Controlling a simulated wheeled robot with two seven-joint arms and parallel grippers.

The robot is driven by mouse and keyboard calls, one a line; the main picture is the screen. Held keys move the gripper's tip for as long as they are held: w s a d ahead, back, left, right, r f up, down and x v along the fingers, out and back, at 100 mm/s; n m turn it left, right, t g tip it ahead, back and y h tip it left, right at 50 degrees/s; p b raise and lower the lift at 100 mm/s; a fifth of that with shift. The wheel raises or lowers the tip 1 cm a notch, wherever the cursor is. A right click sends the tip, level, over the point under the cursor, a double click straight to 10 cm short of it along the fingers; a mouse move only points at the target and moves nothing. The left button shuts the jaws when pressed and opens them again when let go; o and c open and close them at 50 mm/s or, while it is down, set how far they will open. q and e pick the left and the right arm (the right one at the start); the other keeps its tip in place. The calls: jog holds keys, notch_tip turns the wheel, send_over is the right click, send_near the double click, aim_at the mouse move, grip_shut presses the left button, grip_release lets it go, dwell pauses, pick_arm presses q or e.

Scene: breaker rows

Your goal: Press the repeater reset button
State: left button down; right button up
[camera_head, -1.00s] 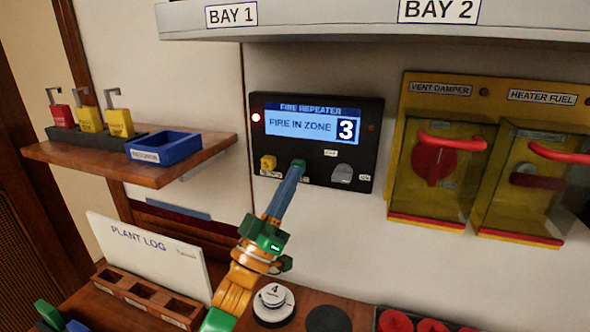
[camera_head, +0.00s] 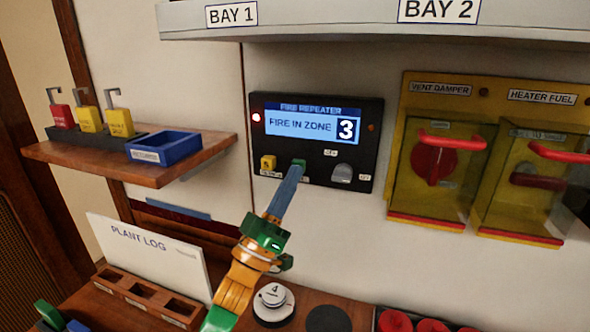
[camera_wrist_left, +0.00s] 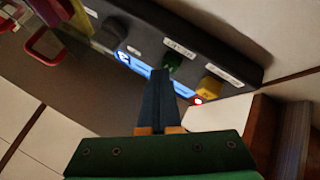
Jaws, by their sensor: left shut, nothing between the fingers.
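The fire repeater (camera_head: 372,118) is a black box on the wall, with a lit blue display reading "FIRE IN ZONE 3" and a red light at its left. Along its lower part are a yellow button (camera_head: 268,162), a green button (camera_head: 299,162) and a grey knob (camera_head: 343,172). Their small labels are too blurred to read. My left gripper (camera_head: 294,173) is shut and empty, its tip at the green button and partly covering it. In the left wrist view the shut fingers (camera_wrist_left: 160,74) end just beside the green button (camera_wrist_left: 173,61); contact cannot be told. The yellow button (camera_wrist_left: 210,87) is right of it.
Yellow-backed covers with red handles, vent damper (camera_head: 436,170) and heater fuel (camera_head: 530,190), stand to the right. A wooden shelf (camera_head: 150,175) with padlocks and a blue tray (camera_head: 165,149) is at left. Below are a plant log (camera_head: 150,255) and a round numbered dial (camera_head: 273,300).

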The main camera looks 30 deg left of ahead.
pick_arm(q)
jog(key=shift+w, duration=0.3)
jog(key=shift+a, duration=0.1)
jog(key=shift+s+y, duration=0.3)
jog(key=shift+s, duration=0.1)
jog(key=s+d+p, duration=0.1)
jog(key=s+p, duration=0.1)
jog(key=s, duration=0.3)
jog(key=shift+s+d, duration=0.35)
jog(key=shift+s, duration=0.05)
jog(key=shift+w+f, duration=0.1)
